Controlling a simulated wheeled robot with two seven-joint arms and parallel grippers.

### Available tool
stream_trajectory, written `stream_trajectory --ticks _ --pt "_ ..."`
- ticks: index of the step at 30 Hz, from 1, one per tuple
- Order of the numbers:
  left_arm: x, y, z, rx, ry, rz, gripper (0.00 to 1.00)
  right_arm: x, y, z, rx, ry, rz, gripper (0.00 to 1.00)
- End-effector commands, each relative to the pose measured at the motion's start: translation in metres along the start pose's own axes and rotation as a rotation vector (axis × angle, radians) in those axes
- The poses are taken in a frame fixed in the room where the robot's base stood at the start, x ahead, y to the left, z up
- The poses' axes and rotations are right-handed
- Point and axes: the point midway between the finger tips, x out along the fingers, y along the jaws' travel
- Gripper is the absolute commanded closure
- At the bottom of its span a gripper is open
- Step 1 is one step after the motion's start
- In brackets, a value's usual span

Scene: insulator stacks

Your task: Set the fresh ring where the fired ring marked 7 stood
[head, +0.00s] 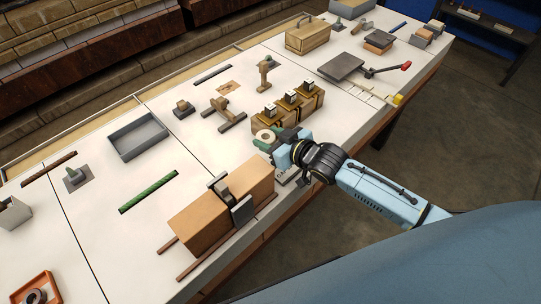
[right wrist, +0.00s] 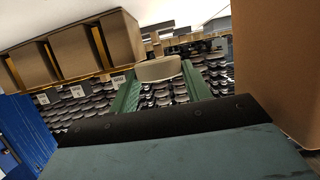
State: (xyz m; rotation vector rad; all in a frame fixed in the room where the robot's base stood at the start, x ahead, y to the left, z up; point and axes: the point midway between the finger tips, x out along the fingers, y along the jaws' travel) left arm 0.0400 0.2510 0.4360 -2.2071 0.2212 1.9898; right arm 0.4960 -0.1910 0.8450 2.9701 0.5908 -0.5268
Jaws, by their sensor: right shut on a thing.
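My right gripper (head: 267,138) is shut on a pale tan ring (head: 262,134), held just in front of the wooden three-bay stand (head: 304,116). In the right wrist view its green fingers (right wrist: 160,88) clasp the pale ring (right wrist: 158,69) from both sides. The stand (right wrist: 66,56) is to the upper left there, with small white labels too small to read. A dark ring (head: 36,297) lies in an orange tray (head: 18,290) at the lower left of the head view. I cannot make out a 7 on any ring. My left gripper is not in view.
A large orange-brown block (head: 205,222) with a metal clamp stands near the front edge, left of my right gripper. A grey tray (head: 138,135), a green bar (head: 148,192) and a post on a plate (head: 76,178) stand farther left. White table shows between them.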

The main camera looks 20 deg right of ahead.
Motion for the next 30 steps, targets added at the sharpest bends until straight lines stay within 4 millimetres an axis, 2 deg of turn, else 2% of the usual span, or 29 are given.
stream_trajectory --ticks 1,6,15,28,29,30 --pt "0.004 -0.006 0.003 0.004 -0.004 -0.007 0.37 0.004 -0.001 0.011 0.001 -0.001 0.0 0.74" --pt "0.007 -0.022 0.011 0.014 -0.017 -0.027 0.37 0.009 0.0 0.023 0.0 0.0 -0.001 0.74" --pt "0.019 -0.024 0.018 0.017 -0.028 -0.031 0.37 0.023 0.0 0.061 -0.001 -0.001 0.0 0.74" --pt "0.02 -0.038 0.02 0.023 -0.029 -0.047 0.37 0.025 0.0 0.067 -0.001 0.001 -0.001 0.74" --pt "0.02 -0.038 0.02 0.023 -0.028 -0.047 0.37 0.024 0.0 0.067 -0.001 0.0 -0.001 0.49" --pt "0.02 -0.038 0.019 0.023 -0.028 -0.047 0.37 0.024 0.0 0.066 -0.001 0.0 -0.001 0.44"
